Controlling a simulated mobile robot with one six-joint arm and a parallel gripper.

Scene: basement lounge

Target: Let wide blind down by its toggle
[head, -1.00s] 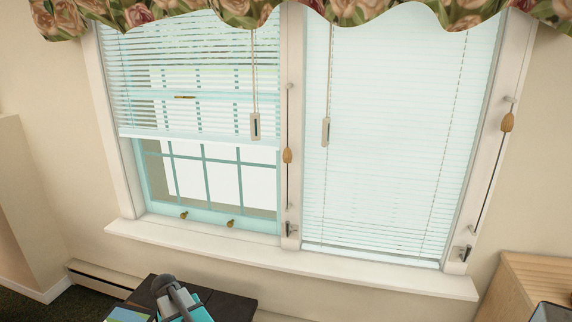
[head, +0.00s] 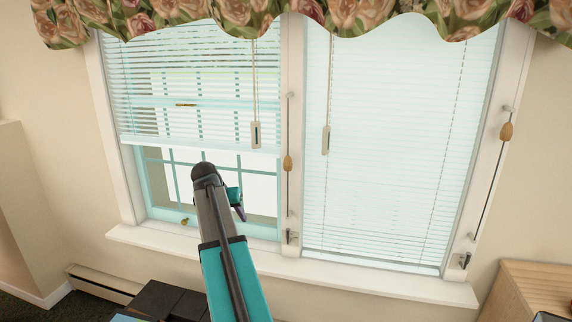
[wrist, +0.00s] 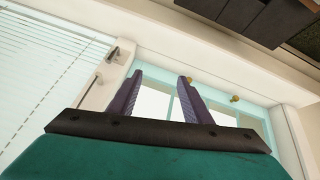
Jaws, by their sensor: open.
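The left blind (head: 200,75) is partly raised, its bottom rail partway down the window. The right blind (head: 400,150) hangs almost to the sill. I cannot tell which is wider. A wooden toggle (head: 287,163) is on a cord along the middle post, above a small cleat (head: 291,236). A second wooden toggle (head: 506,131) is on a cord at the right post. My gripper (head: 238,203) is open and empty, below and left of the middle toggle, apart from it. In the wrist view its fingers (wrist: 160,78) point at the window, which appears upside down; no toggle shows there.
Pale handles hang on thin cords from the left blind (head: 255,135) and the right blind (head: 326,140). The sill (head: 380,283) runs below both windows. A wooden cabinet (head: 530,285) stands at lower right. A floral valance (head: 250,15) hangs above.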

